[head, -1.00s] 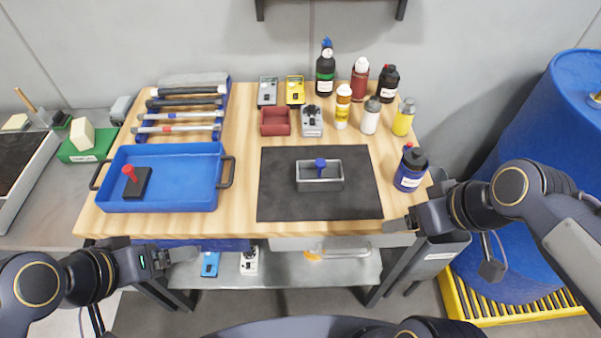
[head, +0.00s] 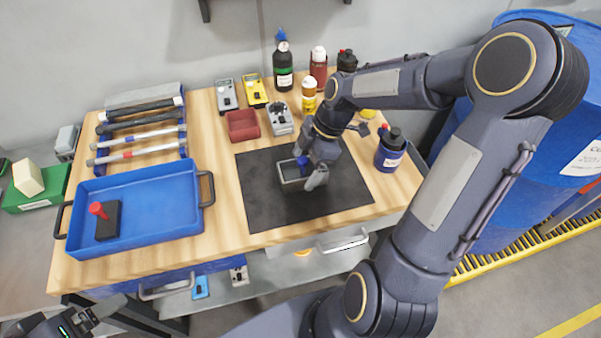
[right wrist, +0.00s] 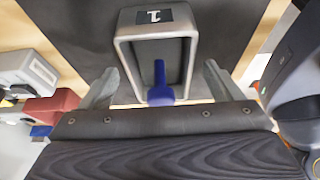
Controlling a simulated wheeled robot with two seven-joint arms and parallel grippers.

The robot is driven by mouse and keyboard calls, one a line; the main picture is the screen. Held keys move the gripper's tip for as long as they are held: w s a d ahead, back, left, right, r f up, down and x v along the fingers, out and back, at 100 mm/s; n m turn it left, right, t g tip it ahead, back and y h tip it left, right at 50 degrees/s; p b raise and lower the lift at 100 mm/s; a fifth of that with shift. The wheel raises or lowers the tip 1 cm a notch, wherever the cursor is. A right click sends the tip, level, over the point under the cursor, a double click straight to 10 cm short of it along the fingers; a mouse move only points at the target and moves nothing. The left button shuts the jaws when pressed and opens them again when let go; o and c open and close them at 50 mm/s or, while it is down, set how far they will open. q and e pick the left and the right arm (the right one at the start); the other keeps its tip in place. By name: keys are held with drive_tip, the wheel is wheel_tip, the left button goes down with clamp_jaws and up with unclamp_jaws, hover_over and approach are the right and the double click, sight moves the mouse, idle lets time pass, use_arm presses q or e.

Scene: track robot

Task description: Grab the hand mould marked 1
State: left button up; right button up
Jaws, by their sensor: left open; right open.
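The hand mould marked 1 (head: 289,183) is a grey open-topped box with a blue knob inside, on the black mat (head: 245,205). In the right wrist view the mould (right wrist: 124,62) shows a black label reading 1. My right gripper (head: 310,172) is open over the mould and partly hides it in the head view. In the right wrist view its two fingers (right wrist: 160,75) stand apart on either side of the mould's near end; I cannot tell whether they touch it. My left gripper (head: 105,307) is open and empty at the lower left, away from the table.
A blue tray (head: 182,227) holding a black block with a red knob is on the left. A red box (head: 242,125), a grey device (head: 280,118) and several bottles stand behind the mat.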

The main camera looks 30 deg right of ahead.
drive_tip(key=shift+x, duration=1.25)
drive_tip(key=shift+d+f, duration=0.1)
drive_tip(key=shift+f, duration=0.1)
drive_tip(key=c, duration=1.2)
drive_tip(key=shift+r, duration=0.1)
drive_tip(key=shift+c, duration=0.4)
